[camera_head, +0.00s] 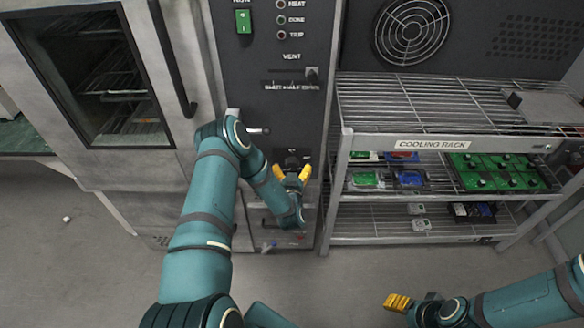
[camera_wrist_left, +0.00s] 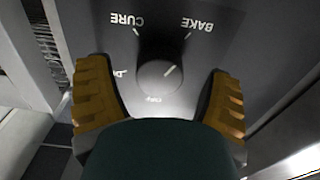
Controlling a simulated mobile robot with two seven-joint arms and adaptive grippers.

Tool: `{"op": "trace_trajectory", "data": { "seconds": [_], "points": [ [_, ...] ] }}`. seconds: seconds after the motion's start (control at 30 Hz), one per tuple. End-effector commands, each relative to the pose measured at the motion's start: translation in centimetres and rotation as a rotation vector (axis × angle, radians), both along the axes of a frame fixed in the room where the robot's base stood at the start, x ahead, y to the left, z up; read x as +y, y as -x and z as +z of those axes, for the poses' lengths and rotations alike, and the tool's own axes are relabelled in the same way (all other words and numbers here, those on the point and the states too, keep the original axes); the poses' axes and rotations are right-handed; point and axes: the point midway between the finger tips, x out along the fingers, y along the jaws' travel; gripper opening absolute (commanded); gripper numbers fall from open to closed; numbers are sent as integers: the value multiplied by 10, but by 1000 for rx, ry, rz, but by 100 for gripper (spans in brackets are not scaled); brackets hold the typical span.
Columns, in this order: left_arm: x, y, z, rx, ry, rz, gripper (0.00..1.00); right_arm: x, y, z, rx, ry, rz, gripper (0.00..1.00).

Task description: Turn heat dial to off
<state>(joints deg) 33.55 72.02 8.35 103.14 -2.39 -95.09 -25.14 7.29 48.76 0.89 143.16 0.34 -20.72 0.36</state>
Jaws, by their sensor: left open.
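The heat dial (camera_wrist_left: 158,80) is a round dark knob on the grey control panel. Its pale pointer line slants to the upper right, toward the BAKE label (camera_wrist_left: 200,25). CURE (camera_wrist_left: 124,30) is at the upper left; a small, hard-to-read label lies below the knob. My left gripper (camera_wrist_left: 158,95) is open, its yellow fingers on either side of the dial with gaps showing. In the head view my left gripper (camera_head: 291,173) is at the lower panel, just below the dark dial area (camera_head: 292,158). My right gripper (camera_head: 398,301) is low at the right, away from the panel.
An oven door with a window (camera_head: 92,80) and dark handle (camera_head: 172,60) is left of the panel. A green switch (camera_head: 243,21) and vent slider (camera_head: 311,74) sit above. The cooling rack (camera_head: 432,144) stands close on the right. Floor (camera_head: 340,280) in front is clear.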

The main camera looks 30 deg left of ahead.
Motion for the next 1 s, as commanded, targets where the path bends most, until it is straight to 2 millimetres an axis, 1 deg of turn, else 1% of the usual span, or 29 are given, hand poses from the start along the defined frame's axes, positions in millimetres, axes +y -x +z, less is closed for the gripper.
{"op": "trace_trajectory", "data": {
  "seconds": [0.13, 0.4, 0.43, 0.47, 0.5, 0.57, 0.6, 0.63, 1.0],
  "points": [
    [4, -7, 0, 0, 0, 0, 80, 0, 0, -1, 1, 0, 0, 61],
    [5, -7, 0, 0, 0, 0, 80, 0, 0, -1, 1, 0, 0, 61],
    [5, -7, 0, 0, 0, 0, 77, 0, 0, -1, 1, 0, 0, 61],
    [5, -7, 0, 0, 0, 0, 67, 0, 0, -1, 1, 0, 0, 61],
    [5, -7, 0, 0, 0, 0, 52, 0, 0, -1, 1, 0, 0, 61],
    [5, -7, 0, 0, 0, 0, 31, 0, 0, -1, 1, 0, 0, 61],
    [5, -7, 0, 0, 0, 0, 17, 0, 0, -1, 1, 0, 0, 61],
    [5, -7, 0, 0, 0, 0, 10, 0, 0, -1, 1, 0, 0, 61],
    [5, -7, 0, -22, 36, 0, 9, 0, 1, -5, 2, 0, 2, 61]
  ]
}}
